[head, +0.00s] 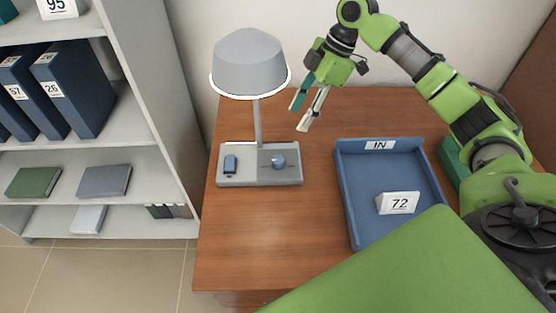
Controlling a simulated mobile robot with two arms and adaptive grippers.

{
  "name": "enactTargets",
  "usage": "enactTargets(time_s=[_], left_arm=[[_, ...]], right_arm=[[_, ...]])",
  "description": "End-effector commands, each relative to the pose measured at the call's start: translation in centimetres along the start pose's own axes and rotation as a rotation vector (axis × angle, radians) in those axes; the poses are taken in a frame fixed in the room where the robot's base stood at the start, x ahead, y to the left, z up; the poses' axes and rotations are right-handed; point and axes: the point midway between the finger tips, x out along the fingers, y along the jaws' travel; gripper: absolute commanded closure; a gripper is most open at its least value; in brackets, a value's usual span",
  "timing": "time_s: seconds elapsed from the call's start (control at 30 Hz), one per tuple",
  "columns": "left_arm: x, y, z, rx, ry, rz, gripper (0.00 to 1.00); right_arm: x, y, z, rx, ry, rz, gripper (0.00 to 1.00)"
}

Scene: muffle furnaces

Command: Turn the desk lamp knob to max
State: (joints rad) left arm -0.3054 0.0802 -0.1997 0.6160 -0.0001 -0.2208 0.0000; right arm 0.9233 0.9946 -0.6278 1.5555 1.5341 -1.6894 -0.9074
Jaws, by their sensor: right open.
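A desk lamp (250,70) with a grey shade stands at the back left of the wooden desk. Its grey base (262,179) carries a round blue knob (278,161) on the right and a blue rocker-like switch (230,164) on the left. A small light mark shows on the knob. My right gripper (302,118) is open and empty, with its fingers pointing down and left. In the picture it is right of the lamp post, above and slightly right of the knob, and apart from it. My left gripper is not in view.
A blue tray (353,211) labelled IN holds a white 72 tag (398,202), right of the lamp. A green object (453,162) is partly hidden behind my right arm. A shelf (135,125) with binders stands left. The desk front is clear.

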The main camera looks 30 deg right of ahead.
Motion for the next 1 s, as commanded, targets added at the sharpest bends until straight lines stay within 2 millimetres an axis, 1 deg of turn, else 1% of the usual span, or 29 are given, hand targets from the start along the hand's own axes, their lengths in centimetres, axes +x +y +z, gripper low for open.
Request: enactTargets(time_s=[0.03,0.07,0.23,0.37,0.47,0.57,0.8,0.9,1.0], left_arm=[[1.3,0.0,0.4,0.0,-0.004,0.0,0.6],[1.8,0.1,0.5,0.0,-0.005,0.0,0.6],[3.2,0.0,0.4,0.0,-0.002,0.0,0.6],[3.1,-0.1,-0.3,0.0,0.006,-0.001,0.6],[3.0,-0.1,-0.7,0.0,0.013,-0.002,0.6],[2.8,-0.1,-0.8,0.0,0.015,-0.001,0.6],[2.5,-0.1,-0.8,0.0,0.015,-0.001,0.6],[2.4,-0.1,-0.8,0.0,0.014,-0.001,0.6],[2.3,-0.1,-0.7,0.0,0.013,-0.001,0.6]], right_arm=[[1.2,0.0,0.5,0.0,0.0,0.0,0.57],[1.7,0.0,0.7,0.0,0.0,0.0,0.57],[2.9,0.0,1.2,0.0,0.0,0.0,0.57],[3.4,0.0,1.2,0.0,0.0,-0.001,0.57],[4.5,-0.1,1.1,0.0,0.0,-0.004,0.57],[6.3,-0.1,1.2,0.0,-0.001,-0.004,0.57],[11.5,-0.2,1.2,0.0,-0.001,-0.005,0.57],[13.4,-0.1,1.1,0.0,-0.001,-0.004,0.57],[14.8,-0.1,1.1,0.001,0.0,-0.002,0.57]])
